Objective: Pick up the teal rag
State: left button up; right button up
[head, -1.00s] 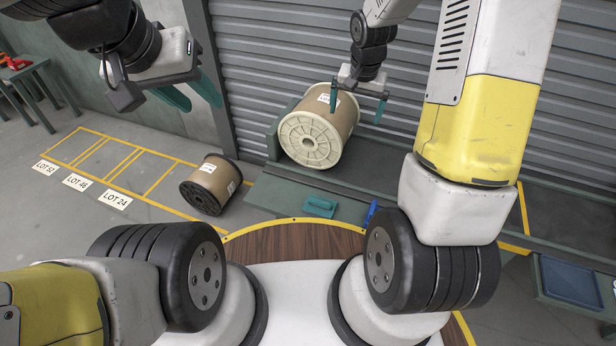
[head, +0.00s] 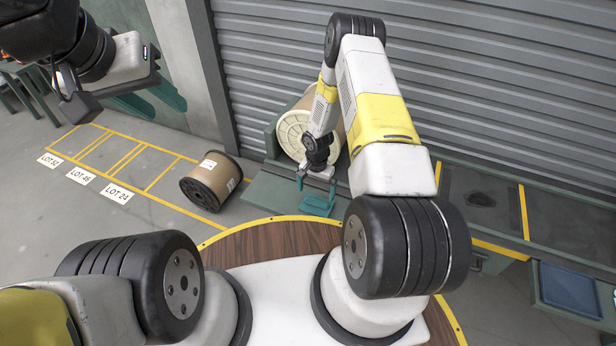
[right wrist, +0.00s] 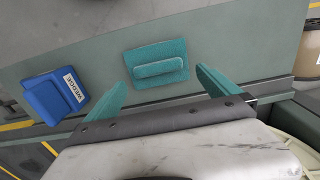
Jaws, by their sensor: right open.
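The teal rag (right wrist: 157,68) lies flat on the green-grey bench top, with a raised fold along its middle. In the head view the rag (head: 317,206) is just below my right gripper (head: 315,183), which partly covers it. In the right wrist view my right gripper (right wrist: 160,82) is open, its two teal fingers on either side of the rag's near edge. No contact with the rag is visible. My left gripper (head: 155,100) is at the upper left, far from the rag; its fingers overlap in the view, so its opening is unclear.
A blue block labelled WEDGE (right wrist: 55,97) lies left of the rag. A large spool (head: 293,131) stands behind my right arm. A smaller spool (head: 211,181) lies on the floor near yellow-lined lots. A blue tray (head: 570,289) is at the right.

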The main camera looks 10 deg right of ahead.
aim_at(317, 202)
notch_tip(317, 202, down, 5)
jog(key=shift+s+d+f, duration=0.1)
jog(key=shift+s+f, duration=0.05)
jog(key=shift+c, duration=0.2)
jog(key=c, duration=1.1)
jog(key=shift+r, duration=0.85)
jog(key=shift+s+r, duration=0.2)
jog(key=shift+r, duration=0.85)
jog(key=s+a, duration=0.1)
jog(key=s, duration=0.4)
jog(key=s+a, duration=0.2)
jog(key=s, duration=0.3)
jog(key=s+a+r, duration=0.1)
jog(key=s+a, duration=0.1)
jog(key=s, duration=0.2)
jog(key=shift+s+a+r, duration=0.1)
jog(key=shift+s, duration=0.3)
